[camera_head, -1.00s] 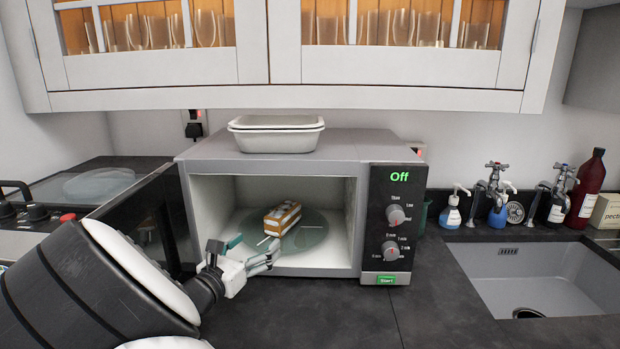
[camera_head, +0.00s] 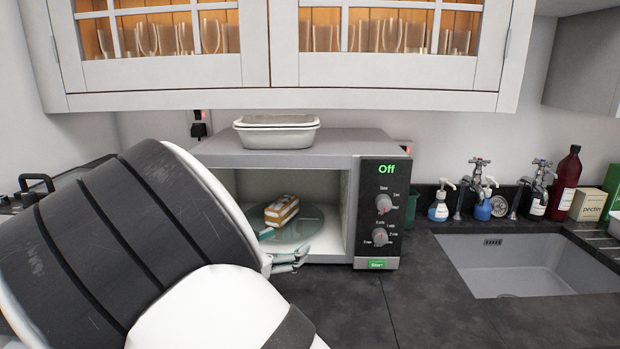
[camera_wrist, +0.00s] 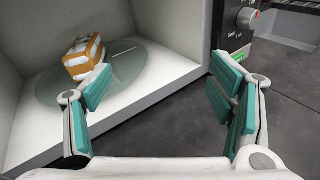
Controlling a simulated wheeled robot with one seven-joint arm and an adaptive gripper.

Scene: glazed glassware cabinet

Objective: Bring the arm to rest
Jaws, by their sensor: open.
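My gripper (camera_wrist: 160,105) is open and empty, its teal-padded fingers spread wide in the wrist view. In the head view its fingertips (camera_head: 284,261) show at the front left of the microwave opening, and my arm hides the rest of it. The microwave (camera_head: 378,215) stands open on the counter, with "Off" lit on its panel. A cake slice (camera_head: 282,212) with orange and white layers sits on the glass turntable (camera_head: 312,222) inside. The cake also shows in the wrist view (camera_wrist: 84,57), apart from the fingers.
A sink (camera_head: 530,265), soap bottles (camera_head: 438,205) and taps are at the right. The glazed cabinet (camera_head: 290,72) hangs above. The counter (camera_head: 405,310) in front of the microwave is clear.

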